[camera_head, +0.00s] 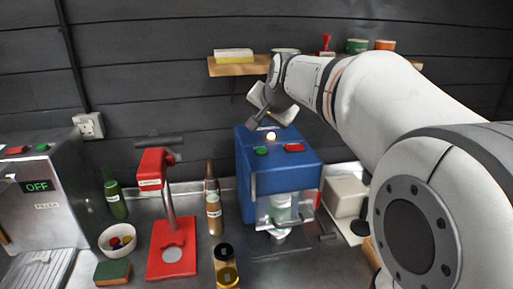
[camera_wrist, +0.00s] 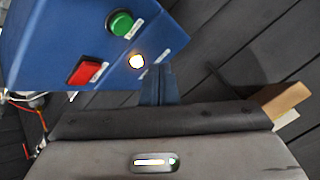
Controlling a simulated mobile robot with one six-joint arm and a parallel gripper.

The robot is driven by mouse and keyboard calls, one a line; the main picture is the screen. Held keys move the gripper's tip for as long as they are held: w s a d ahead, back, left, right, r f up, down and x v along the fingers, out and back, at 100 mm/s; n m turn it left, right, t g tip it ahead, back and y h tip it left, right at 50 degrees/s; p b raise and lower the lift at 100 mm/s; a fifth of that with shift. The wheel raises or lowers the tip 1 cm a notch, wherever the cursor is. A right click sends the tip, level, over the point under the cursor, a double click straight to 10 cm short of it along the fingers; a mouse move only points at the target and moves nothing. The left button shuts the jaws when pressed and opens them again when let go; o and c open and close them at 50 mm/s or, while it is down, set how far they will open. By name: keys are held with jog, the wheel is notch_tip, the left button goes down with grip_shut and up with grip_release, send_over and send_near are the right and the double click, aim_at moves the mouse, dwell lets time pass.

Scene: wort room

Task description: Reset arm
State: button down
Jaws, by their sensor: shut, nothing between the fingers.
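My arm reaches in from the right in the head view. My gripper (camera_head: 253,123) is above the back of the blue machine (camera_head: 277,173) and points down to the left. It is shut and I see nothing held in it. In the wrist view the closed fingers (camera_wrist: 158,82) show in front of the blue machine's top (camera_wrist: 85,50). A green button (camera_wrist: 121,23), a red button (camera_wrist: 83,70) and a lit round lamp (camera_wrist: 136,61) are on that top. I cannot tell whether the fingers touch the machine.
A wooden shelf (camera_head: 240,69) with several items is on the dark wall behind. On the counter are a red capping stand (camera_head: 172,262), bottles (camera_head: 214,215), a white bowl (camera_head: 105,241), a sponge (camera_head: 112,272) and a grey machine reading OFF (camera_head: 55,205). A pale box (camera_head: 345,196) stands right of the blue machine.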

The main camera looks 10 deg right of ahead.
jog(key=shift+f, duration=0.1)
jog(key=s+f+n+g, duration=0.2)
jog(key=s+f, duration=0.4)
jog(key=s, duration=0.3)
jog(key=s+f+n+g, duration=0.2)
jog(key=s+f, duration=0.4)
jog(key=s, duration=0.4)
jog(key=s+f+n+g+h, duration=0.1)
jog(key=s+f+n, duration=0.2)
jog(key=s+f, duration=0.3)
jog(key=s, duration=0.4)
jog(key=shift+a+f+n+g, duration=0.2)
jog(key=shift+a+n+g, duration=0.15)
jog(key=shift+n+g, duration=0.05)
